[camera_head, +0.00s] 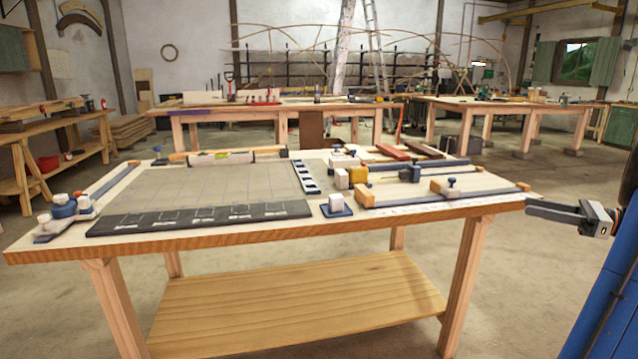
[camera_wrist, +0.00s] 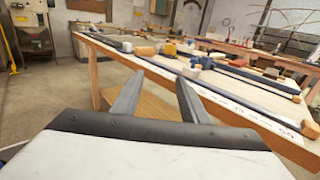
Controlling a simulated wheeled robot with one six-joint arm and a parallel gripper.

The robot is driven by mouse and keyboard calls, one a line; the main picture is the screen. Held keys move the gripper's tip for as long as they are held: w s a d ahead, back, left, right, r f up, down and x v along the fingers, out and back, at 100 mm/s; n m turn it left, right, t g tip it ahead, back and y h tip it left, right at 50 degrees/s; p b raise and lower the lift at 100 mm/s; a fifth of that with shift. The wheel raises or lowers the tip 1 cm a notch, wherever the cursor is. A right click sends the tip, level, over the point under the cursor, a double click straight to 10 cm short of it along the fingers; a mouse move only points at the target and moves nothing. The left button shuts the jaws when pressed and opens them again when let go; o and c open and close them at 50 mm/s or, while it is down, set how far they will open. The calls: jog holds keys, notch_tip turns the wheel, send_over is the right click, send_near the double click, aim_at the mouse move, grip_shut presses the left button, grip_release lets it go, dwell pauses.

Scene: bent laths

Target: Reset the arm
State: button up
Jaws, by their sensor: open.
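My gripper (camera_head: 556,212) is at the right end of the workbench (camera_head: 270,234), just off its right edge, at about the height of the top. In the wrist view its two fingers (camera_wrist: 156,97) stand apart with nothing between them. The bench top and its edge lie beyond and to the right of the fingers there. In the head view the gripper points left toward the bench corner. I cannot tell how close the fingertips are to the edge.
On the bench lie a black strip (camera_head: 200,218), a white block on a blue base (camera_head: 336,205), a yellow block (camera_head: 357,176) and long clamps (camera_head: 440,192). A lower shelf (camera_head: 290,300) spans the legs. More benches stand behind. The floor in front is clear.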

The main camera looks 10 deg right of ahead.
jog(key=s+a+f+n+g+h, duration=0.1)
jog(key=a+f+n+g, duration=0.15)
jog(key=a, duration=0.75)
jog(key=s+a+f+n+g+h, duration=0.1)
jog(key=a+n+g+h, duration=0.2)
jog(key=a, duration=0.8)
jog(key=s+a+f+n+g, duration=0.1)
jog(key=a+f+n+g, duration=0.2)
jog(key=a, duration=0.7)
jog(key=s+a+f+n+h, duration=0.4)
jog(key=s+n, duration=0.5)
jog(key=s+a+f+n+t+h, duration=0.1)
jog(key=s+a+f+n+h, duration=0.3)
jog(key=s+n, duration=0.4)
jog(key=shift+s+a+f+n+h, duration=0.15)
jog(key=shift+s+a+n+h, duration=0.2)
jog(key=shift+a+n+h, duration=0.3)
